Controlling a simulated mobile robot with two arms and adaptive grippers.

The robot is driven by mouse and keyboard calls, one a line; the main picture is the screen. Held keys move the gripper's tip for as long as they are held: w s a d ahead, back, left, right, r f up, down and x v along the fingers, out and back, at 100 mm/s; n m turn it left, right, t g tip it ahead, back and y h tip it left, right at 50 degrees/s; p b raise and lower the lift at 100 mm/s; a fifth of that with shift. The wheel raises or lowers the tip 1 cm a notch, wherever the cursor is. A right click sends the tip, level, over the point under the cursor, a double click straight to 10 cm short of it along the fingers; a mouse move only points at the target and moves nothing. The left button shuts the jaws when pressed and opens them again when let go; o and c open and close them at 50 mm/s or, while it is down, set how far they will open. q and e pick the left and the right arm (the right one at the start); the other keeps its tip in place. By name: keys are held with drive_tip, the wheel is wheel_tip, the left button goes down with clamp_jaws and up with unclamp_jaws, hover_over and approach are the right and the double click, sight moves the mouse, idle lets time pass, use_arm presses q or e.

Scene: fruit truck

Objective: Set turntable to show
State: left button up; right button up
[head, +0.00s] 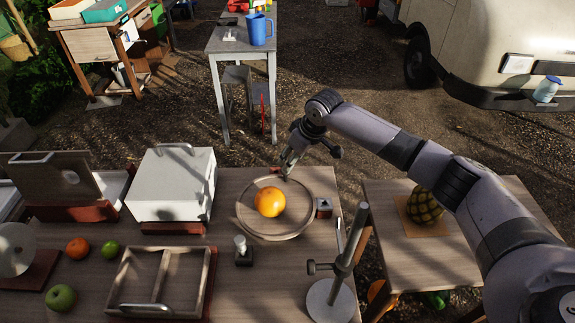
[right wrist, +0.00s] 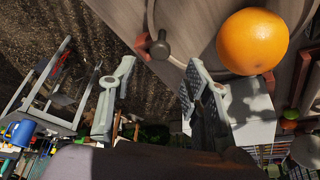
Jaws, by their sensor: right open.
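The turntable is a round wooden disc with a pale raised rim (head: 245,222), near the middle of the wooden table. An orange (head: 269,202) sits on it; the orange also shows large in the right wrist view (right wrist: 252,41). My right gripper (head: 288,168) is at the turntable's far edge, empty, with its fingers apart. In the right wrist view my right gripper (right wrist: 150,92) has its fingers spread, and a dark round knob (right wrist: 160,48) lies just beyond them, beside the turntable rim. I cannot tell whether a finger touches the rim. My left gripper is not in view.
A metal stand (head: 331,300) and a small dark-based plunger (head: 243,252) stand near the turntable. A white box (head: 172,184), a divided wooden tray (head: 160,280) and loose fruit lie left. A pineapple (head: 425,205) sits on the right table, under my arm.

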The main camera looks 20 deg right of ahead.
drive_tip(key=x, duration=0.6)
clamp_jaws()
idle(0.5)
idle(0.3)
